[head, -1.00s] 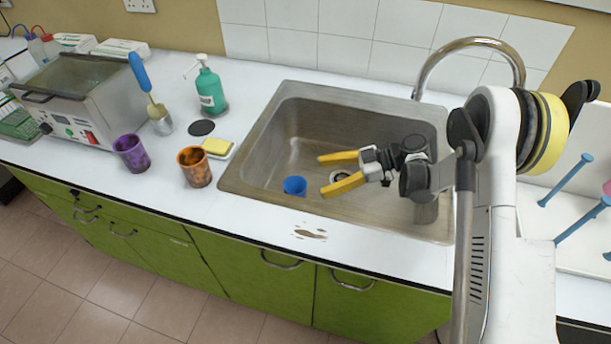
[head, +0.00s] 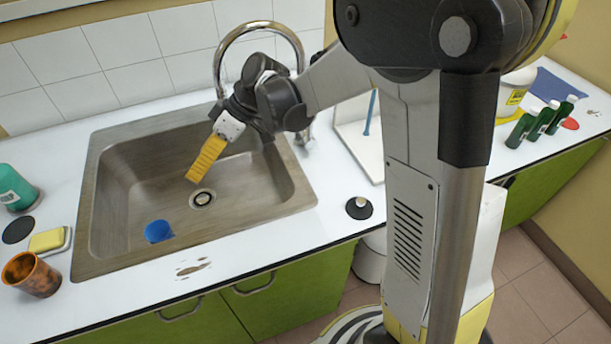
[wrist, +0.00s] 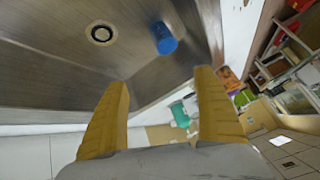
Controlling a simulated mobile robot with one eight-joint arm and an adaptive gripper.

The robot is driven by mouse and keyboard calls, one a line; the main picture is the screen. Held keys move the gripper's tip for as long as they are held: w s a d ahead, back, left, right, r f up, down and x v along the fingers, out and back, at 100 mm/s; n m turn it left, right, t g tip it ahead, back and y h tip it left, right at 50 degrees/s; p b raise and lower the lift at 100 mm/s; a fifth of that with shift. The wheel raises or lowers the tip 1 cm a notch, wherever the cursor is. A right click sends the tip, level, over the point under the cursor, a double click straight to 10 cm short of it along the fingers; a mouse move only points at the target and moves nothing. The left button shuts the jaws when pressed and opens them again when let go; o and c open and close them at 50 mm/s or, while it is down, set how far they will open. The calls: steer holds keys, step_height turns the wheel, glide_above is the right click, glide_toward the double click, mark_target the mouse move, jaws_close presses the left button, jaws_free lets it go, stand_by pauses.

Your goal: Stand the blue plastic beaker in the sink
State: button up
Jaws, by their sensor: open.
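The blue plastic beaker (head: 158,231) is inside the steel sink (head: 108,255), on its floor toward the near left corner. My gripper (head: 195,178) is over the sink, up and to the right of the beaker in the head view. Its yellow fingers stand apart with nothing between them in the wrist view (wrist: 162,76).
The drain (head: 202,198) lies right of the beaker. The curved tap (head: 260,28) stands behind the sink. An orange-brown cup (head: 31,274), a yellow sponge (head: 47,240) and a green bottle (head: 16,188) stand left of the sink. A black-based object (head: 359,207) sits on the right counter.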

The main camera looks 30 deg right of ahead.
steer(key=s+d+r+m+t+h, duration=0.3)
steer(key=s+d+m+h, duration=0.1)
steer(key=s+d, duration=0.4)
steer(key=s+d+r+m+t+h, duration=0.2)
steer(key=s+d+r+m+h, duration=0.1)
steer(key=s+d+m, duration=0.4)
steer(key=s+d+h, duration=0.1)
steer(key=s+d, duration=0.1)
steer(key=s, duration=0.2)
steer(key=shift+s+m+t, duration=0.15)
steer(key=shift+m+t, duration=0.15)
steer(key=shift+t, duration=0.1)
